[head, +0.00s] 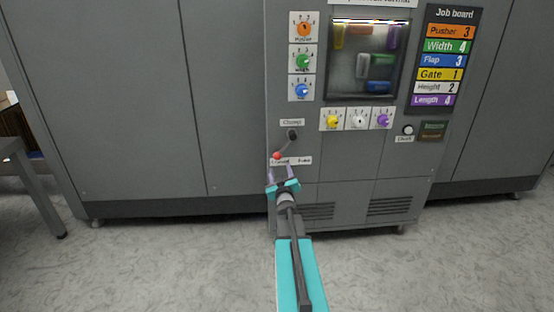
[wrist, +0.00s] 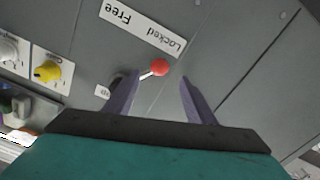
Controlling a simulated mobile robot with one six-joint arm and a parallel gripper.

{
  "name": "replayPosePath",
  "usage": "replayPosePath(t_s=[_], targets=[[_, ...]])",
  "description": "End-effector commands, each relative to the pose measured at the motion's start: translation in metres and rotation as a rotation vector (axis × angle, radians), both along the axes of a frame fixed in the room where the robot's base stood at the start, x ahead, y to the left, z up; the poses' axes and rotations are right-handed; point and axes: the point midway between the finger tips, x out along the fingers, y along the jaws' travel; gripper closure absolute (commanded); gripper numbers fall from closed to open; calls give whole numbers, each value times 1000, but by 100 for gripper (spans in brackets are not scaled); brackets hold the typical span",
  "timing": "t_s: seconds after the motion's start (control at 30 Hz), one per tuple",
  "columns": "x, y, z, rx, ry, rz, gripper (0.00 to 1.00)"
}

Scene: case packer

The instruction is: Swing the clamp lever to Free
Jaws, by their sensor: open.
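The clamp lever (head: 284,146) is on the machine's front panel, below the "Clamp" label. Its arm slants down and left from a dark pivot to a red ball (head: 277,156). The label plate (head: 303,160) below reads Locked at left and Free at right; the ball is at the Locked end. My gripper (head: 281,170) is open just below the ball. In the wrist view, the red ball (wrist: 159,67) shows between the open fingertips (wrist: 158,78), nearer the left one. That finger hides part of the lever. I cannot tell whether either finger touches it.
Several coloured dials, including a yellow one (head: 333,120), sit above and to the right of the lever. A round button (head: 408,130) is further right. The job board (head: 446,57) is at upper right. Vent slots (head: 318,211) are below; the panel around the lever is flat.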

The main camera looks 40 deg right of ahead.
Motion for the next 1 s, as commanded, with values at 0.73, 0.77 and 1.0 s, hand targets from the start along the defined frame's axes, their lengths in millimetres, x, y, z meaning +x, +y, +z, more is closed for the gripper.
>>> replayPosePath(t_s=[0.73, 0.77, 1.0], targets=[[50, -41, 0, -1, -1, 0, 50], [52, -43, 0, -1, -1, 0, 50], [67, -56, 0, 0, 0, 0, 50]])
